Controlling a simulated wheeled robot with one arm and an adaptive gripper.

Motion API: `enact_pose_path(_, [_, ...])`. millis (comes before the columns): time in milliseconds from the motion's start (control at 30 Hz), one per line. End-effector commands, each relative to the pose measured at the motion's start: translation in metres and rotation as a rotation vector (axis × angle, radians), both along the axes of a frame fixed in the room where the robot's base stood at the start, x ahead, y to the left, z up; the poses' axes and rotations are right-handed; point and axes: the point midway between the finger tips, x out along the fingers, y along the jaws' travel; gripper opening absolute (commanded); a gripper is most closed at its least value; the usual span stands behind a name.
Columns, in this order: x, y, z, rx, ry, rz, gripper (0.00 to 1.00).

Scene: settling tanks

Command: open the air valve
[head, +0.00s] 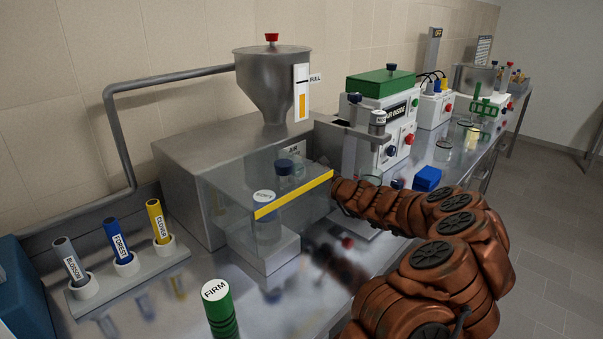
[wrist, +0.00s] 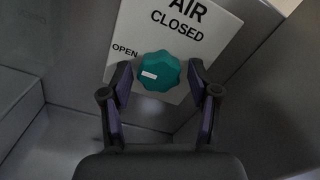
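The air valve is a teal lobed knob (wrist: 165,66) on a white plate (wrist: 213,30) in the wrist view. The plate reads AIR and CLOSED above the knob and OPEN at its upper left. A small white mark sits on the left part of the knob. My gripper (wrist: 158,72) is open, with one finger on each side of the knob and a visible gap to it on both sides. I cannot tell how deep the fingertips reach. In the head view the AIR plate (head: 293,150) shows partly behind the clear guard; the knob and gripper are not clear there.
A clear guard with a yellow edge (head: 293,194) stands close to my arm. A steel hopper (head: 272,75) rises above. A green FIRM cylinder (head: 219,312) and a tube rack (head: 128,277) stand at the left front.

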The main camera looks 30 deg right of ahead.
Motion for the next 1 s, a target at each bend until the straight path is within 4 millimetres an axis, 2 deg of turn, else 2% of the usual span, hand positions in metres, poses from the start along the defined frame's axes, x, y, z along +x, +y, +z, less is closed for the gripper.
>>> enact_pose_path(333, [-0.001,0.000,-0.001,0.001,0.000,0.000,0.68])
enact_pose_path(467, [-0.007,-0.002,-0.001,0.002,0.000,-0.001,0.68])
enact_pose_path(1000, [-0.072,-0.017,-0.001,0.002,0.001,-0.001,0.68])
